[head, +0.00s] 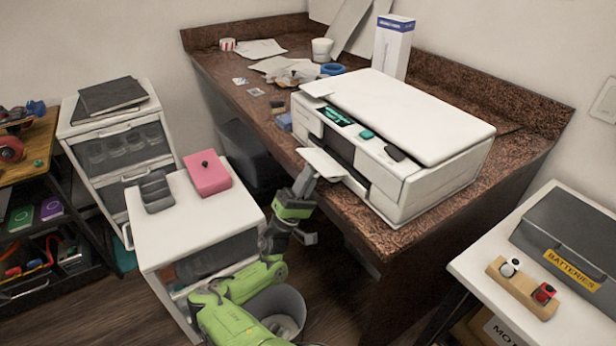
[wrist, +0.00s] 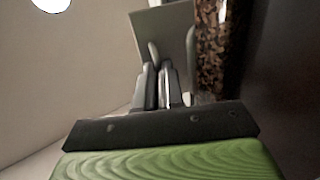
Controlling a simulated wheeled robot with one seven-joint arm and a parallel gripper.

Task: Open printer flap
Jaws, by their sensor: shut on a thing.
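The white printer (head: 400,140) stands on the speckled brown countertop. Its flap (head: 323,163) sticks out from the front, folded down, above the counter's front edge. The dark front opening shows behind the flap. My gripper (head: 306,174) is at the flap's outer edge, coming from below and in front, with its jaws shut on it. In the wrist view, the two fingers of my gripper (wrist: 160,70) lie close together against the pale flap (wrist: 176,24). The exact contact at the fingertips is partly hidden.
The countertop edge (wrist: 215,50) is close to the right of my fingers in the wrist view. A white drawer cabinet (head: 190,225) with a pink box (head: 207,174) stands left of my arm. A grey bin (head: 285,305) is on the floor under my arm.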

